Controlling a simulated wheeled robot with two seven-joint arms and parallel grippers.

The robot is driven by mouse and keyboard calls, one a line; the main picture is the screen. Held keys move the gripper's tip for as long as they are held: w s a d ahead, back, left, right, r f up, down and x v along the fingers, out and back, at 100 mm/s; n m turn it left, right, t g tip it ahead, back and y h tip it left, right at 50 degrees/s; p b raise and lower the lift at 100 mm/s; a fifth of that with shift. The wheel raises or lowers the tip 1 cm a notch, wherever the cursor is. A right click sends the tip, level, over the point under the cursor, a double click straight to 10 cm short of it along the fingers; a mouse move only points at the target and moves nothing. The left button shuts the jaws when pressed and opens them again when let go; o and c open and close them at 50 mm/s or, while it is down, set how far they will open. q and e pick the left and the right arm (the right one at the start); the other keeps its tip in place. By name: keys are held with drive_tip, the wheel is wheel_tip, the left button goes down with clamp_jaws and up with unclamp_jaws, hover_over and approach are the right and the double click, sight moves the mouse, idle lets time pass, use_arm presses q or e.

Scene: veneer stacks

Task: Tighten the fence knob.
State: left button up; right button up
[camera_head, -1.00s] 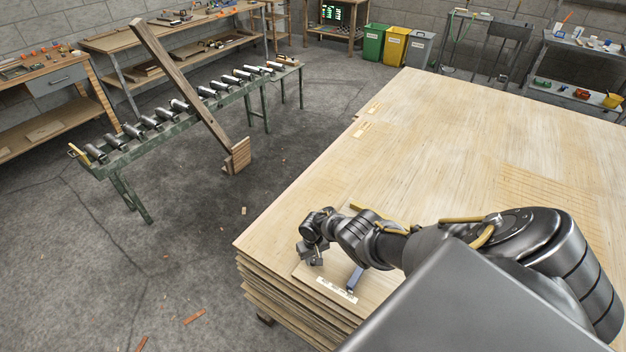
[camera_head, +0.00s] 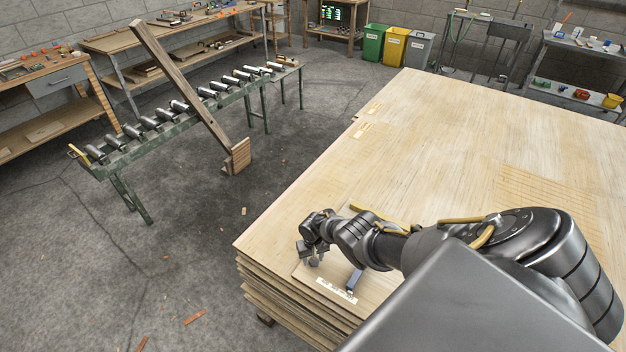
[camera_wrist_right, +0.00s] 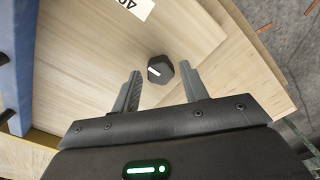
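The fence knob (camera_wrist_right: 160,69) is a small dark six-sided knob with a white line on top, in the right wrist view. It stands on a pale wooden board (camera_wrist_right: 85,60). My right gripper (camera_wrist_right: 160,75) is open, its fingertips on either side of the knob; I cannot tell whether either touches it. In the head view my right gripper (camera_head: 313,257) is low over the near left corner of the veneer stack, and the knob is not clear there. A blue bar (camera_wrist_right: 12,70), perhaps the fence, runs along the left in the wrist view. My left gripper is out of view.
The veneer stack (camera_head: 440,140) fills the right side, its top mostly clear. A white marked strip (camera_head: 337,290) lies near its front corner, beside a short blue-grey piece (camera_head: 354,281). A roller conveyor (camera_head: 160,130) with a leaning wooden beam (camera_head: 185,90) stands on the left.

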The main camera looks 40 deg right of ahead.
drive_tip(key=shift+o, duration=0.5)
wheel_tip(320, 180, up, 3)
drive_tip(key=p, duration=0.3)
drive_tip(key=shift+r, duration=0.15)
wheel_tip(320, 180, up, 8)
drive_tip(key=shift+f, duration=0.25)
